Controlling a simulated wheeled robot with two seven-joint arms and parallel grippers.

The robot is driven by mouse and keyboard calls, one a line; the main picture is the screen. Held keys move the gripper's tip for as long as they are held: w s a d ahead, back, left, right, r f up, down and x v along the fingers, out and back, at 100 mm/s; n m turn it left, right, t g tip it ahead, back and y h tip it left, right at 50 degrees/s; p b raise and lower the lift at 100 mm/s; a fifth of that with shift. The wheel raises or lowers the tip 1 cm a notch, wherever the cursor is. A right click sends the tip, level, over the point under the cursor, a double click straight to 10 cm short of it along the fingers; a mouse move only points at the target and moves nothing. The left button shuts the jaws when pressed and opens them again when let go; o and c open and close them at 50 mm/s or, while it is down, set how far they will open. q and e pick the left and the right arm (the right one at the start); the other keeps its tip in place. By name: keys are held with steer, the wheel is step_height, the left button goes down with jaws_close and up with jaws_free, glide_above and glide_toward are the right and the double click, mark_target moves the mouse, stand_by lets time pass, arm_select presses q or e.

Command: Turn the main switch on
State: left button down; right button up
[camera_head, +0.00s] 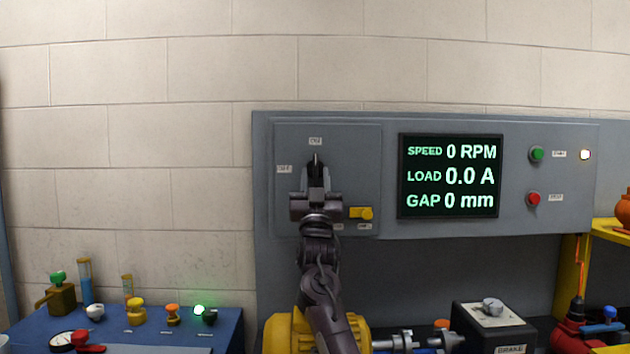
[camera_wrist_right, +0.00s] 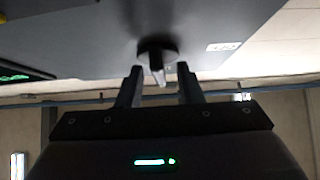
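My right gripper (camera_wrist_right: 160,80) is open, with one finger on each side of the handle and gaps between. In the head view my right gripper (camera_head: 315,172) is raised in front of the switch plate (camera_head: 353,150) and hides most of the knob; a dark tip shows above it. Small labels sit above and to the left of the knob, too small to read surely. My left gripper is not in view.
A yellow handle (camera_head: 361,213) sits on the plate right of my gripper. The display (camera_head: 450,176) reads 0 RPM, 0.0 A, 0 mm. Green (camera_head: 537,154) and red (camera_head: 534,199) buttons are farther right. A yellow motor (camera_head: 285,335) is below; a blue bench (camera_head: 225,325) with valves is at left.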

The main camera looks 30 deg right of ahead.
steer(key=b+v, duration=0.2)
steer(key=v, duration=0.5)
steer(key=shift+s+a+f+b, duration=0.15)
steer(key=shift+s+f+b, duration=0.1)
steer(key=shift+f+b, duration=0.05)
